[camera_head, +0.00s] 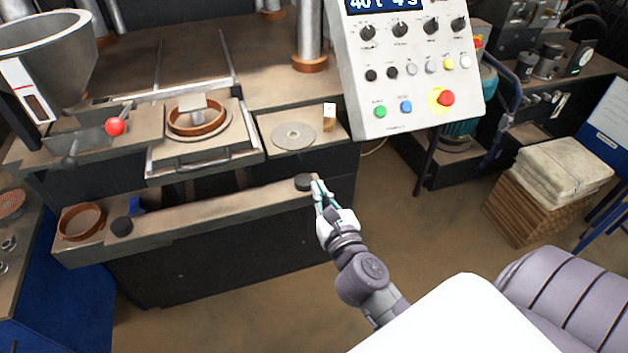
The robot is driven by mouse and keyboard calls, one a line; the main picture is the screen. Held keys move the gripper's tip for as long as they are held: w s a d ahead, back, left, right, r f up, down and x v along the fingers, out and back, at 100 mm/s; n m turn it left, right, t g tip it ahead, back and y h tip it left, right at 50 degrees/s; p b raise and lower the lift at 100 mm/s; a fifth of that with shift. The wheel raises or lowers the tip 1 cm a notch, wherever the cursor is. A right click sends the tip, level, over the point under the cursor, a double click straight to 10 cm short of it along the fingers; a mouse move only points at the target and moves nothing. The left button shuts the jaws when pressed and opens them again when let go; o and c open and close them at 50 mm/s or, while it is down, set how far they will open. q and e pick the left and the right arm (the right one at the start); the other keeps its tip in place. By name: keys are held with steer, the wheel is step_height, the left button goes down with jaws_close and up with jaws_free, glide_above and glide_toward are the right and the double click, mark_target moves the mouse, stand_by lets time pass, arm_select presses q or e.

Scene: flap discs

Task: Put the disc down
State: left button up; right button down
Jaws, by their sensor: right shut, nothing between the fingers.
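A flat grey disc (293,135) with a small centre hole lies on the brown work plate to the right of the press mould. My right gripper (319,190) is shut and empty, beside the right end of the front ledge (215,209). Its fingertips are close to a small black round knob (304,182) on that ledge; I cannot tell whether they touch it. The grey disc is above and left of the fingertips in the picture, apart from them. My left gripper is not in view.
A press mould with a brown ring (197,117) stands left of the disc. A small block (329,117) stands at the disc's right. A control panel (408,75) with buttons hangs at upper right. Another brown ring (82,222) lies on the ledge's left end.

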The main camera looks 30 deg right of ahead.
steer(key=s+a+f+n+g+y, duration=0.25)
steer(key=f+n, duration=0.55)
steer(key=f, duration=0.4)
steer(key=s+a+f+n+g+y, duration=0.15)
steer(key=s+f+n, duration=0.25)
steer(key=f+n, duration=0.7)
steer(key=s+a+f+n+g+y, duration=0.1)
steer(key=s+a+f+n+g, duration=0.4)
steer(key=f, duration=0.9)
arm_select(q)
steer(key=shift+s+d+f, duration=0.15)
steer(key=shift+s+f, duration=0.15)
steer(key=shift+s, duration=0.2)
arm_select(e)
steer(key=s+d+f+n+g, duration=0.1)
steer(key=s+f+n+g, duration=0.1)
steer(key=s+f+n, duration=0.3)
steer(key=s+d+f+n+g, duration=0.2)
steer(key=s+f+n, duration=0.4)
steer(key=s, duration=0.7)
steer(key=s+d+f+n+g+h, duration=0.1)
steer(key=s+f+n+g, duration=0.2)
steer(key=s+f+n, duration=0.3)
steer(key=s+f, duration=0.2)
steer(key=s, duration=0.1)
steer(key=shift+s+d+g, duration=0.2)
steer(key=shift+s+g, duration=0.1)
steer(key=shift+s, duration=0.1)
steer(key=shift+f, duration=0.1)
